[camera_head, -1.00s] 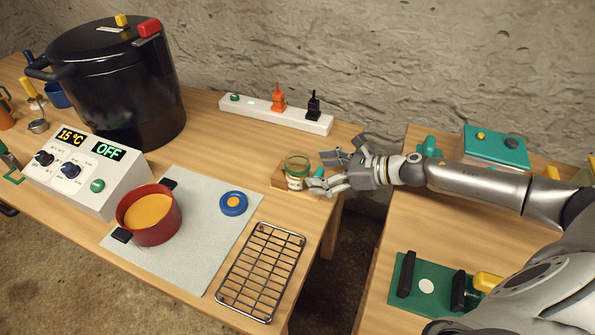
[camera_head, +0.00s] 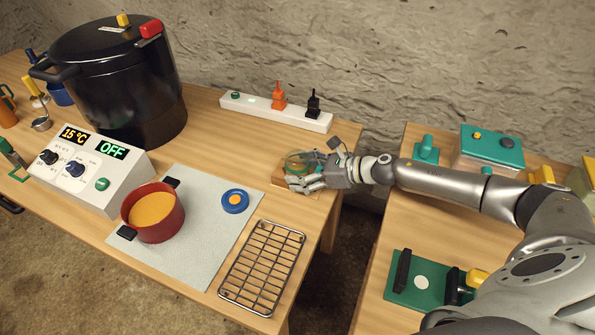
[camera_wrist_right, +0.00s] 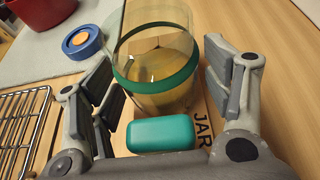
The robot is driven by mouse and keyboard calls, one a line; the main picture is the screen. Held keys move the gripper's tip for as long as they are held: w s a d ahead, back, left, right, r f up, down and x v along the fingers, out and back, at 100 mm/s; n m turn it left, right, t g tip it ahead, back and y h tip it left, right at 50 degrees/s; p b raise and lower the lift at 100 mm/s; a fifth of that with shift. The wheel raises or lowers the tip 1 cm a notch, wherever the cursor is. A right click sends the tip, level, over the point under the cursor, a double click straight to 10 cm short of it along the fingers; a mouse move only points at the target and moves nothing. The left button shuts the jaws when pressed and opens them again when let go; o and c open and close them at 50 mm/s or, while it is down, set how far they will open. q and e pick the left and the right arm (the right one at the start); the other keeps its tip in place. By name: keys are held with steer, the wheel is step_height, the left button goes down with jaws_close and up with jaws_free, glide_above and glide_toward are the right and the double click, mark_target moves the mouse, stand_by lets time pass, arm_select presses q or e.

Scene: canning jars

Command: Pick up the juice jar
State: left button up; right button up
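The jar (camera_head: 299,160) is clear glass with a green band and yellowish contents low inside. It stands on a wooden base (camera_head: 278,174) at the table's right end. In the right wrist view the jar (camera_wrist_right: 152,75) is upright between my right gripper's fingers, with a teal block (camera_wrist_right: 160,134) on its near side. My right gripper (camera_head: 308,175) reaches in from the right around the jar. Its fingers look spread, with small gaps beside the glass. The fingers partly hide the jar in the head view. My left gripper is not in view.
A wire rack (camera_head: 262,268) and a grey mat (camera_head: 205,270) with a red pot (camera_head: 152,212) and blue disc (camera_head: 235,201) lie left of the jar. A white power strip (camera_head: 250,104) is behind. A gap separates the right table (camera_head: 375,290).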

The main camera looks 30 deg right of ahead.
steer(key=c, duration=0.9)
steer(key=shift+r, duration=0.1)
step_height(320, 180, up, 28)
steer(key=p, duration=0.4)
steer(key=o, duration=0.5)
steer(key=c, duration=0.6)
steer(key=shift+a, duration=0.1)
